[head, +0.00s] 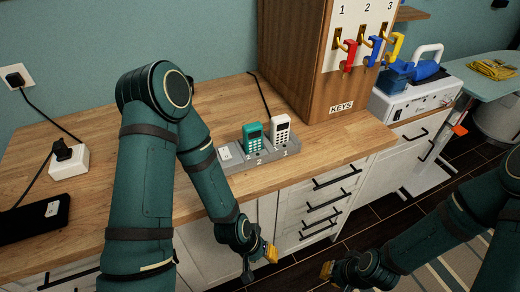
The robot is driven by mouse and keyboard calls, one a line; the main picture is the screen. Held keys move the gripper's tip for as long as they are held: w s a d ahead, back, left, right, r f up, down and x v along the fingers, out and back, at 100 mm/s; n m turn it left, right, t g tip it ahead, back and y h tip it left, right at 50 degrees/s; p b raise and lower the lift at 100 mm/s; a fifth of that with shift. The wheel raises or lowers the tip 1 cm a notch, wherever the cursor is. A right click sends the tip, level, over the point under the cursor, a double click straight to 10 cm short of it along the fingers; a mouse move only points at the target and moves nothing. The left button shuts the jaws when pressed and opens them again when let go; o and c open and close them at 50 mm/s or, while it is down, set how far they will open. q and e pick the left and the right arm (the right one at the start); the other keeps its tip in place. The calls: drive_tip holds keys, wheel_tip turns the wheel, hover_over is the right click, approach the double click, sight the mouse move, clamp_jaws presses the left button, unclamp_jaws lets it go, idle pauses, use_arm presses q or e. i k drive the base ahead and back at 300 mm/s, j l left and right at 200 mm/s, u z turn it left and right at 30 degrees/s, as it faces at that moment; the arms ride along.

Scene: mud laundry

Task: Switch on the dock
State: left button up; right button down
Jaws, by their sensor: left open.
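The grey dock (251,165) stands on the wooden counter, right of my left forearm. A teal handset (252,137) and a white handset (280,131) stand upright in it, behind the labels 2 and 1. A small white panel (225,153) is at the dock's left end; whether it is a switch and its state are too small to tell. My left gripper (265,256) is open and empty, low in front of the drawers and apart from the dock. My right gripper (327,270) is at the bottom, right of the left one; its jaw opening is unclear.
A white socket box (68,163) with a black plug and a black device (35,218) lie on the left counter. A wooden key cabinet (318,60) with red, blue and yellow hooks stands behind right. A white appliance (415,98) is further right.

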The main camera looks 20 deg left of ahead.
sight(224, 153)
drive_tip(key=k+u, duration=0.25)
drive_tip(key=u, duration=0.15)
drive_tip(key=k+u, duration=0.35)
drive_tip(key=i, duration=0.5)
